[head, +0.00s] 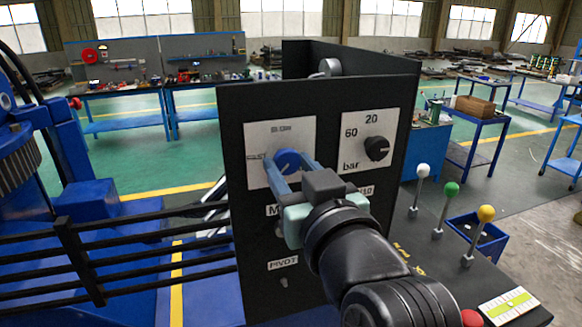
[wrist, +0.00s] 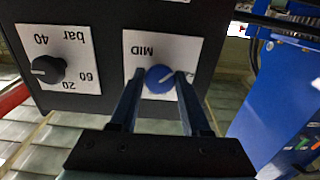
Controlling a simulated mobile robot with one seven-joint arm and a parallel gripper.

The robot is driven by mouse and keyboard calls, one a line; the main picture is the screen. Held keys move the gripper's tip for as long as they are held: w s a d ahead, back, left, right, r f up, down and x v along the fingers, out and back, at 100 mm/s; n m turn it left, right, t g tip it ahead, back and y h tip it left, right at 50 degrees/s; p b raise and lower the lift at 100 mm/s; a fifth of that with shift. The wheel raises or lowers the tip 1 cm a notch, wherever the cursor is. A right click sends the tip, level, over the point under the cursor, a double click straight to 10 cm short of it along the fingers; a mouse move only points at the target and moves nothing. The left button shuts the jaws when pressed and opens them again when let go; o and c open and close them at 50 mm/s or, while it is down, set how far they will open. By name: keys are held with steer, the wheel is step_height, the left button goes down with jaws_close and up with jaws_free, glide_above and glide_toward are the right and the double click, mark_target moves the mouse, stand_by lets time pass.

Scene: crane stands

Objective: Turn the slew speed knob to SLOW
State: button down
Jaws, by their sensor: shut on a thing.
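The blue slew speed knob (head: 288,161) sits on a white label plate (head: 256,134) on the black panel; it also shows in the wrist view (wrist: 159,80). My gripper (head: 283,168) has its two fingers on either side of this knob, shut on it. The fingers reach up from below in the wrist view (wrist: 160,82). The wrist view shows MID upside down above the knob, and a label at its right partly hidden by a finger. A light pointer line on the knob seems to slant up and right there. SLOW is not clearly legible.
A black bar knob (head: 376,148) with 20 and 60 marks is right of the blue knob. A small PIVOT toggle (head: 283,282) is below. White (head: 423,171), green (head: 452,189) and yellow (head: 486,213) levers stand at the right. Black rails (head: 130,260) are left.

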steer(key=shift+f+n+b, duration=0.1)
steer(key=shift+n+b, duration=0.2)
steer(key=shift+b, duration=0.05)
steer(key=shift+n+b, duration=1)
steer(key=n+b, duration=0.3)
steer(key=shift+n, duration=0.3)
steer(key=n+b, duration=0.3)
steer(key=shift+d+n, duration=0.1)
steer(key=shift+n, duration=0.2)
steer(key=n+b, duration=0.3)
steer(key=shift+n, duration=0.3)
steer(key=n+b, duration=0.2)
steer(key=n, duration=0.1)
steer(key=shift+n+b, duration=0.3)
steer(key=n+b, duration=0.2)
steer(key=n, duration=0.1)
steer(key=shift+n, duration=0.3)
steer(key=n, duration=0.2)
steer(key=n+b, duration=0.1)
steer(key=n, duration=0.1)
steer(key=n+b, duration=0.1)
steer(key=n, duration=0.1)
steer(key=shift+r, duration=0.25)
steer(key=shift+n, duration=0.3)
